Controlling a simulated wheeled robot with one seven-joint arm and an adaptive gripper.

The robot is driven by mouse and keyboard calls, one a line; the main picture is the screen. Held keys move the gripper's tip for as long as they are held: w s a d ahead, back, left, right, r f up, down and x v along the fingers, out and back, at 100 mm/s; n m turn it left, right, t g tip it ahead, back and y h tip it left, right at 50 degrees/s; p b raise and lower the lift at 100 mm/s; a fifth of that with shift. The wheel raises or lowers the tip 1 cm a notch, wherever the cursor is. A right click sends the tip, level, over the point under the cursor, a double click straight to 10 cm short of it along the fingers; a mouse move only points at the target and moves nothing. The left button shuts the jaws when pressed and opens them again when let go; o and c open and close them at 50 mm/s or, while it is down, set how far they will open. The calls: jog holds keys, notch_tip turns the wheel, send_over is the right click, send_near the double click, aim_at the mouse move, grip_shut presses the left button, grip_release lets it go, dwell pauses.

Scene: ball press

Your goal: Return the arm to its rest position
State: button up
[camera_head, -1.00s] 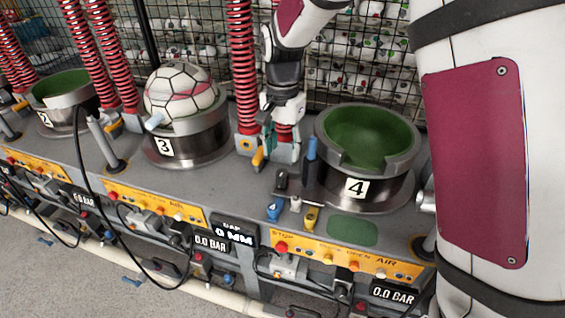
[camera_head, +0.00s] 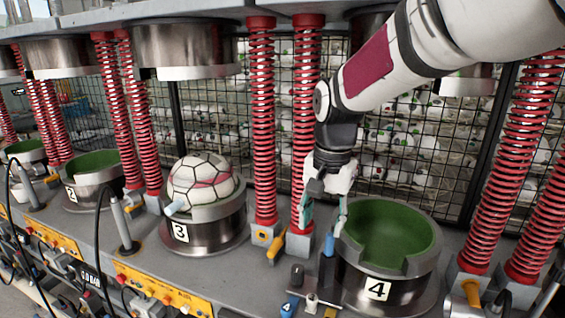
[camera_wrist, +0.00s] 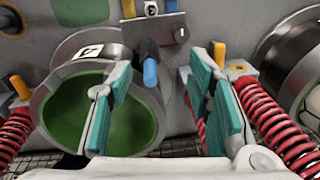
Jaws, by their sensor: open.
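My gripper (camera_head: 322,212) hangs down from my arm, left of the green-lined bowl marked 4 (camera_head: 377,291) and close behind a blue-tipped lever (camera_head: 328,243). Its two teal fingers are spread apart with nothing between them. In the wrist view, my gripper (camera_wrist: 160,88) shows the gap between the fingers, with the blue lever (camera_wrist: 149,58) in line with it farther off. I cannot tell whether a finger touches the lever. The bowl marked 4 is empty, and its green lining (camera_wrist: 75,110) shows partly behind the left finger.
A white ball with black seams (camera_head: 200,182) sits in the holder marked 3 (camera_head: 208,238). Red springs (camera_head: 262,125) stand close behind my gripper, with wire mesh (camera_head: 400,150) beyond. Metal press heads (camera_head: 188,48) hang above. A small lever panel (camera_head: 310,300) stands by bowl 4.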

jog(key=s+d+r+n+t, duration=0.2)
jog(key=s+d, duration=0.3)
jog(key=s, duration=0.6)
jog(key=s+d+r+n+t, duration=0.2)
jog(key=s+d, duration=0.3)
jog(key=s, duration=0.6)
jog(key=shift+s+d+r+n, duration=0.15)
jog(key=shift+s+r+n, duration=0.1)
jog(key=shift+r+n, duration=0.65)
